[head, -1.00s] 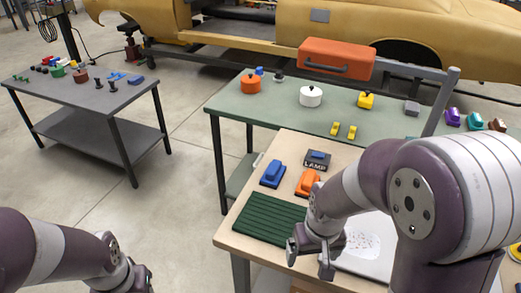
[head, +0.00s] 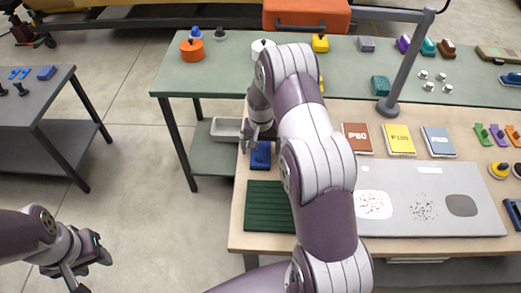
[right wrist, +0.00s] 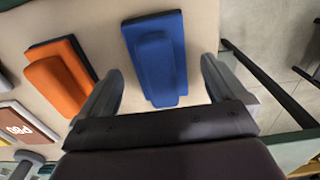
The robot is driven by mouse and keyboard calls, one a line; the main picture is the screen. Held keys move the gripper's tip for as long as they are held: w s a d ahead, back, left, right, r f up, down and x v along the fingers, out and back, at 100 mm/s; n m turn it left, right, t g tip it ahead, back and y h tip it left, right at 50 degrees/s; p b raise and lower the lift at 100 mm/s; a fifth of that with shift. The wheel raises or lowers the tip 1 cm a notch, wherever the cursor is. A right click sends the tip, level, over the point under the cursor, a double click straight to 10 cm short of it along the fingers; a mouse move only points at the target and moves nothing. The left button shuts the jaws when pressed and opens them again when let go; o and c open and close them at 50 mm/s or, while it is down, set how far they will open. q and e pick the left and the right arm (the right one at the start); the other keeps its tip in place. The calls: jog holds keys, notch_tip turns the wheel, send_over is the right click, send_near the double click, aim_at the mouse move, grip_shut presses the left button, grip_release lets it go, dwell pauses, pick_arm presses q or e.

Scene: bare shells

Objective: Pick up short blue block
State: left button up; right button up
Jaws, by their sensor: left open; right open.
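A blue block (head: 261,155) with a narrower raised grip lies on the wooden bench, behind the green ribbed mat. It also shows in the right wrist view (right wrist: 158,58), top centre. My right gripper (head: 262,132) is open and empty at its far end in the head view. In the right wrist view its fingers (right wrist: 161,70) stand on either side of the block's near part, apart from it. I cannot tell the height gap. My left gripper (head: 86,264) is open and empty over the floor, lower left.
An orange block (right wrist: 62,78) lies left of the blue one in the right wrist view. The green mat (head: 268,205), P80 card (head: 357,138) and grey panel (head: 430,200) share the bench. A grey post (head: 408,65) rises behind. My right arm hides part of the bench.

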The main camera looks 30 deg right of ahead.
notch_tip(320, 180, down, 2)
jog(key=shift+w, duration=0.15)
jog(key=shift+s, duration=0.2)
jog(key=c, duration=1.2)
jog(key=shift+r, duration=0.1)
jog(key=r+b, duration=0.1)
jog(key=r, duration=0.3)
jog(key=shift+d, duration=0.2)
jog(key=s+d+r, duration=0.1)
jog(key=d+r, duration=0.1)
jog(key=d, duration=0.1)
jog(key=s+d+r+b, duration=0.1)
jog(key=s+d+r, duration=0.1)
jog(key=d, duration=0.1)
jog(key=s+d+r+b, duration=0.1)
jog(key=d+r, duration=0.2)
jog(key=d, duration=0.1)
jog(key=shift+s+d, duration=0.1)
jog(key=shift+s, duration=0.25)
